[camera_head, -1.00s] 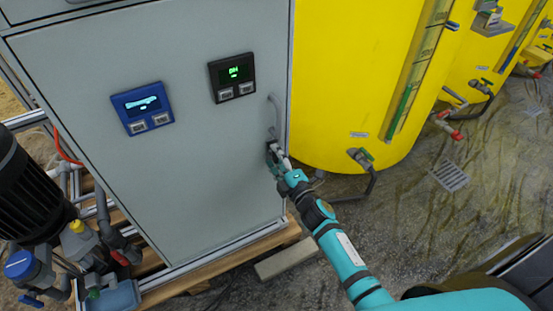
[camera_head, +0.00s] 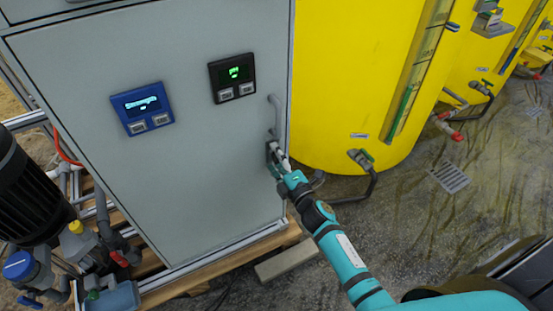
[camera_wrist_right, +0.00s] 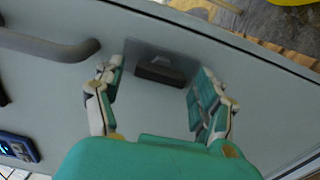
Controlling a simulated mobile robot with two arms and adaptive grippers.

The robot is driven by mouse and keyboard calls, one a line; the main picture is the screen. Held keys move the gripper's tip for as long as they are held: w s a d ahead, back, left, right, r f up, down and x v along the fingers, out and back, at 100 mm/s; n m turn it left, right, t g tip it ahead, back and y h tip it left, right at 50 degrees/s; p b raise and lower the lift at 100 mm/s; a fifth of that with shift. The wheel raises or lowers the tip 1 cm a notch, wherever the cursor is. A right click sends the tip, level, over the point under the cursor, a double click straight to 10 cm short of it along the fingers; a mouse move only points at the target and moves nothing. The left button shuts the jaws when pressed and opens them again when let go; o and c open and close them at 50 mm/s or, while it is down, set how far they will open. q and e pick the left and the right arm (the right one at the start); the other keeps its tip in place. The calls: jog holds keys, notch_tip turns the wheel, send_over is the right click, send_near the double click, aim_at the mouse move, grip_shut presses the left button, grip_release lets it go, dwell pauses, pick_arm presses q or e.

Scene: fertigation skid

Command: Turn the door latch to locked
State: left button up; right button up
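The grey cabinet door (camera_head: 215,175) fills the left half of the head view. The door latch is a small dark bar (camera_wrist_right: 160,75) on a grey plate, seen in the right wrist view. My right gripper (camera_wrist_right: 157,88) is open, with one finger on each side of the latch and visible gaps to it. In the head view my right gripper (camera_head: 277,157) is at the door's right edge, just below the pull handle (camera_head: 276,115), and largely hides the latch. My left gripper is not in view.
The door carries a blue display (camera_head: 142,108) and a black display (camera_head: 232,78). A yellow tank (camera_head: 345,80) stands right beside the cabinet, with a valve (camera_head: 361,158) low down. Pumps and pipes (camera_head: 30,205) stand at the left. The wet floor at right is mostly clear.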

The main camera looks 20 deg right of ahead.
jog(key=shift+s, duration=0.1)
jog(key=s+d, duration=0.1)
jog(key=s, duration=1)
jog(key=shift+s, duration=0.4)
